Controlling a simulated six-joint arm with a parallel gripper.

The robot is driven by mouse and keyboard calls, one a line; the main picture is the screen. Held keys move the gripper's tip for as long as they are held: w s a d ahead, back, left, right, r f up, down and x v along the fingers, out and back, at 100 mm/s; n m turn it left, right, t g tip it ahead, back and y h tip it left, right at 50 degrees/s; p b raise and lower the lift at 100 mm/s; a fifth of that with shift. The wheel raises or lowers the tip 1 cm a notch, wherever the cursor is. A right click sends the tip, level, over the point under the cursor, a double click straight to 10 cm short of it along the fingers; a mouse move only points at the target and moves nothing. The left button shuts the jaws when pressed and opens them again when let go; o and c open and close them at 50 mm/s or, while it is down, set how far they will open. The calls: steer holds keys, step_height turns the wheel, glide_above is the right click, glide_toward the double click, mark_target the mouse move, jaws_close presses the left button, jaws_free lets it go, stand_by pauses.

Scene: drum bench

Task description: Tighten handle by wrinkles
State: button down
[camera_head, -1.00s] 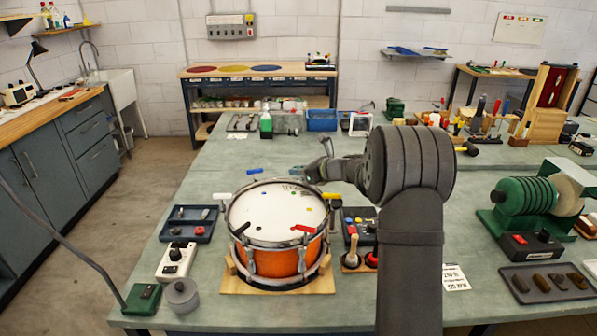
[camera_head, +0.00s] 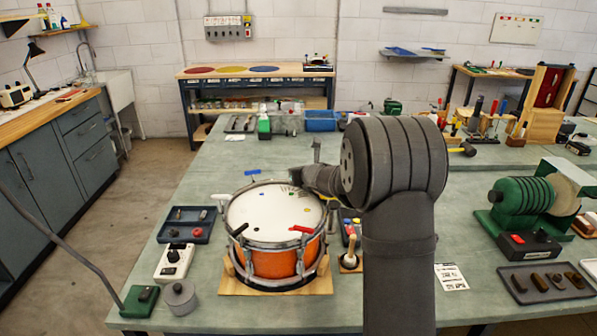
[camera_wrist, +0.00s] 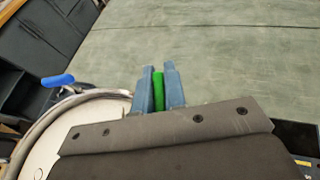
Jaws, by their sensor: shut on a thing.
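An orange drum (camera_head: 273,262) with a white head (camera_head: 268,218) and metal rim stands on a wooden base. Coloured handles sit around its rim: blue (camera_head: 252,172), white (camera_head: 221,197), black (camera_head: 240,229) and red (camera_head: 302,229); a yellow one at the right is mostly hidden by my arm. Short dark lines, possibly wrinkles (camera_head: 293,190), show on the head near the far right rim, beside my gripper. My gripper (camera_wrist: 158,88) is shut on a green handle (camera_wrist: 158,92) just outside the rim. The blue handle also shows in the wrist view (camera_wrist: 58,80).
A dark tray (camera_head: 187,226) with small parts and a white control box (camera_head: 174,262) stand left of the drum. A small rack with a wooden-handled tool (camera_head: 350,246) is close at its right. A green machine (camera_head: 525,205) stands far right.

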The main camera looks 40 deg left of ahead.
steer(key=shift+w+m+t, duration=0.1)
steer(key=shift+m+t, duration=0.3)
stand_by(0.5)
steer(key=c, duration=1.5)
jaws_free()
steer(key=shift+r, duration=2.05)
steer(key=w+d+r, duration=0.1)
steer(key=d+r, duration=0.1)
steer(key=d, duration=0.1)
steer(key=w+d+r, duration=0.1)
steer(key=d+r, duration=0.1)
steer(key=d, duration=0.2)
steer(key=w+d+r, duration=0.2)
steer(key=d+r, duration=0.1)
steer(key=d, duration=0.1)
steer(key=shift+w, duration=0.1)
